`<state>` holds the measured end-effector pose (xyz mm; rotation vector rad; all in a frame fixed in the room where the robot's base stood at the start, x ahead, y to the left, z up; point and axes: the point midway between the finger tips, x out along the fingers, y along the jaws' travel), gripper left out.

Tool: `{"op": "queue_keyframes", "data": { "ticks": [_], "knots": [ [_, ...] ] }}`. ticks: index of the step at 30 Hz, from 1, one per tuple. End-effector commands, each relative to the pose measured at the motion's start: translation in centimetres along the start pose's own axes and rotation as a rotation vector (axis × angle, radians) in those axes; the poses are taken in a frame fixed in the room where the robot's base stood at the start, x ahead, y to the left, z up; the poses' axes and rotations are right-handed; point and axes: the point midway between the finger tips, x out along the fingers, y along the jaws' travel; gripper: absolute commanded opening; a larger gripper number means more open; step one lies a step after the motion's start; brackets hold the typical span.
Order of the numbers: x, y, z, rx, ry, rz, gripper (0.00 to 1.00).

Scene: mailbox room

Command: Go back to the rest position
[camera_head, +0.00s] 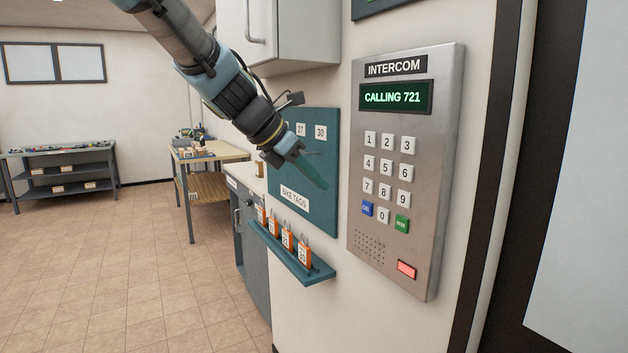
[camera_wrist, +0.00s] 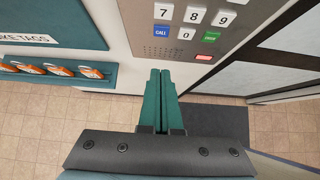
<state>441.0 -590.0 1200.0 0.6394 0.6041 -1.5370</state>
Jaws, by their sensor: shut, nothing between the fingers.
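My gripper (camera_head: 322,184) is shut and empty. In the head view it hangs in front of the teal tag board, to the left of the intercom panel (camera_head: 435,200), apart from it. In the wrist view the two teal fingers (camera_wrist: 161,75) lie together, below the intercom's lower keys (camera_wrist: 192,16). The intercom's screen (camera_head: 396,97) reads "CALLING 721". Its keypad has white number keys, a blue key (camera_head: 367,208) and a green key (camera_head: 402,224). A red light (camera_head: 407,269) is lit at the lower right.
A grey cabinet (camera_head: 300,30) hangs above. A workbench (camera_head: 187,200) and shelving (camera_head: 62,172) stand further back. Open tiled floor (camera_head: 120,260) is at left.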

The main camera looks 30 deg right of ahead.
Motion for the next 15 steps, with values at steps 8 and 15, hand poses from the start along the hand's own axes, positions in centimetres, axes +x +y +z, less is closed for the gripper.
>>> {"op": "queue_keyframes", "data": {
  "ticks": [8, 15],
  "knots": [
    [0.0, 0.1, -0.2, 0.004, 0.003, 0.002, 0.0],
    [-2.1, 3.3, -8.2, 0.237, 0.148, 0.064, 0.0]
  ]
}}
